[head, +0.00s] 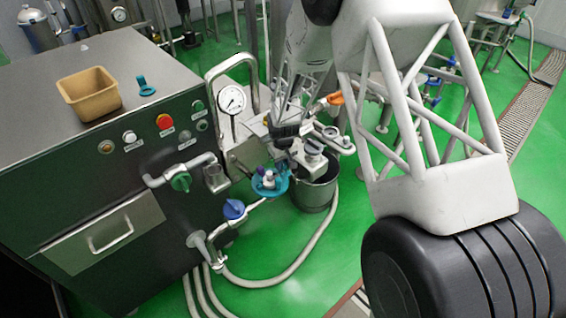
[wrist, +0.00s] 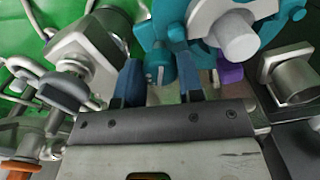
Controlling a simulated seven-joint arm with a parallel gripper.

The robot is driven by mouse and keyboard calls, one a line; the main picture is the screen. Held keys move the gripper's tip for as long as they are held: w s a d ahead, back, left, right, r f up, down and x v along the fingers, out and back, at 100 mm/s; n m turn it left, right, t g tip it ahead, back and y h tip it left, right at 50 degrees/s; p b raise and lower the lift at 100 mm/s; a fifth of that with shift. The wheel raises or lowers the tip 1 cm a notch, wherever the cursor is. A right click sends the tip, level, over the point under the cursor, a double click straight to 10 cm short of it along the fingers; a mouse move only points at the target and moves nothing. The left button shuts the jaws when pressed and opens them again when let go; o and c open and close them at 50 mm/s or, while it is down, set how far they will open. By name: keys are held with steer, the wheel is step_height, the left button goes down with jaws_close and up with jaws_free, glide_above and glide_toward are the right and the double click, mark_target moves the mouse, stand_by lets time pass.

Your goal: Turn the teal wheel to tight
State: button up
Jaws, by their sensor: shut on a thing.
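The teal wheel (head: 264,189) is on a metal fitting at the front right of the dark machine, above the floor. It also shows at the top of the wrist view (wrist: 180,18), with a grey hub at its middle. My gripper (head: 277,163) reaches down to the wheel from above. In the wrist view its two blue fingers (wrist: 158,75) stand on either side of a teal piece at the wheel's rim and are shut on it. The fingers hide part of the rim. I cannot read any tightness mark.
A blue knob (head: 234,209) and a green knob (head: 181,182) are left of the wheel. A pressure gauge (head: 232,99) stands behind, and a metal bucket (head: 318,192) is at its right. A tan bin (head: 89,94) sits on the machine top. Hoses curve across the green floor.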

mark_target(283, 163)
steer(key=m, duration=0.6)
steer(key=shift+m, duration=0.3)
steer(key=m, duration=0.6)
stand_by(0.3)
steer(key=o, duration=0.9)
steer(key=shift+r, duration=3.9)
